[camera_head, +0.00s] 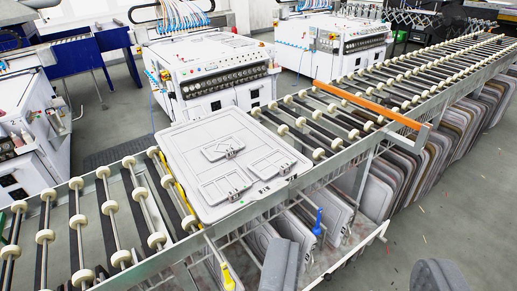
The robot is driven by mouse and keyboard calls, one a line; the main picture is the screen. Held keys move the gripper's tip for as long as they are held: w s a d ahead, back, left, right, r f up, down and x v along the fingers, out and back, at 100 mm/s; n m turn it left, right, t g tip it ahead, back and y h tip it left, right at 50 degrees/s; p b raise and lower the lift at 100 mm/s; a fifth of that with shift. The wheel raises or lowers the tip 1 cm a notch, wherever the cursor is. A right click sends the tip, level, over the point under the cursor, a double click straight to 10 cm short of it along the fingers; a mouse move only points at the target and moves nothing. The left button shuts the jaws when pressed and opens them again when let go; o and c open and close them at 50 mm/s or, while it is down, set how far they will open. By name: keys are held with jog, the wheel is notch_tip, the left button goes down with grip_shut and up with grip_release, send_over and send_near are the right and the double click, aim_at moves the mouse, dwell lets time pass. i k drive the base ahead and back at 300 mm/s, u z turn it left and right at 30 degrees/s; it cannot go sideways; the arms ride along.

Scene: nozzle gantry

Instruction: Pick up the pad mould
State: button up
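The pad mould (188,150) is a flat light-grey panel with rounded corners and three raised rectangular inserts with small dark clips. It lies flat on the roller conveyor (136,215), left of the picture's middle. My gripper (360,262) shows at the bottom edge as two dark-grey fingers set wide apart. It is open, with nothing held between the fingers. The gripper is in front of the conveyor, below and right of the mould in the picture, and apart from it. The rest of the gripper is out of view.
Under the conveyor, a rack holds several upright grey panels (378,190). An orange bar (368,106) crosses the rollers right of the mould. A blue handle (318,222) and a yellow one (228,277) stick out at the front. White machines (205,72) stand behind. Floor is free at lower right.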

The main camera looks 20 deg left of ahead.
aim_at(227, 146)
jog(key=z, duration=1.4)
jog(key=i, duration=2.7)
jog(key=u, duration=3.1)
jog(key=i, duration=0.25)
jog(key=u, duration=0.3)
